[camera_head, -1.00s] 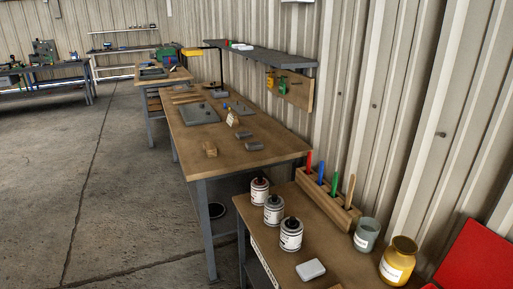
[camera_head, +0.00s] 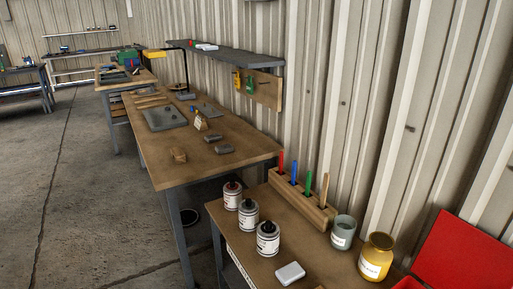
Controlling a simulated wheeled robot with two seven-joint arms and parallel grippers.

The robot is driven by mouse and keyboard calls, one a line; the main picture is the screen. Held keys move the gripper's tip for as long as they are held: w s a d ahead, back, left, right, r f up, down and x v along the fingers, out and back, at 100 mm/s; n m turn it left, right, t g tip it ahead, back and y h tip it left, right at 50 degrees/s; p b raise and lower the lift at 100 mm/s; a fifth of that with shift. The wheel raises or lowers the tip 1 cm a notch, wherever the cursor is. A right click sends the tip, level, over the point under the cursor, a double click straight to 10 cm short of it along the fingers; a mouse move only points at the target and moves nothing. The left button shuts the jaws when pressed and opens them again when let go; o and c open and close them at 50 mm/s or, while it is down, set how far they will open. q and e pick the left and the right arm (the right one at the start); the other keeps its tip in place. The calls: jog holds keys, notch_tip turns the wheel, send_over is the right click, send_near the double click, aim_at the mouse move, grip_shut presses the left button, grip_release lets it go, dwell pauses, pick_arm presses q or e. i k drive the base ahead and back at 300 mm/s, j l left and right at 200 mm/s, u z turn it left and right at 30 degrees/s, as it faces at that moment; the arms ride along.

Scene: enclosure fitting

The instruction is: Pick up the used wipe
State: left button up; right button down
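I cannot tell for certain which thing is the used wipe. A small pale rounded block (camera_head: 290,272) lies on the near bench's top (camera_head: 255,256), in front of the bottles. A small tan lump (camera_head: 179,155) lies near the left edge of the long bench (camera_head: 165,178); its make is too small to tell. Neither of my grippers is in view.
Three labelled bottles (camera_head: 248,214) stand on the near bench. Behind them is a wooden rack (camera_head: 300,200) with coloured sticks. A grey-green cup (camera_head: 343,232), a yellow jar (camera_head: 376,257) and a red box (camera_head: 465,255) are at right. Open floor (camera_head: 85,200) lies left.

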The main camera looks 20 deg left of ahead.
aim_at(220, 149)
jog(key=i+j+z, duration=0.25)
jog(key=j, duration=0.2)
jog(key=j+z, duration=0.3)
jog(key=j, duration=0.2)
jog(key=j+z, duration=0.25)
jog(key=j, duration=0.25)
jog(key=j+z, duration=0.25)
jog(key=j, duration=3.25)
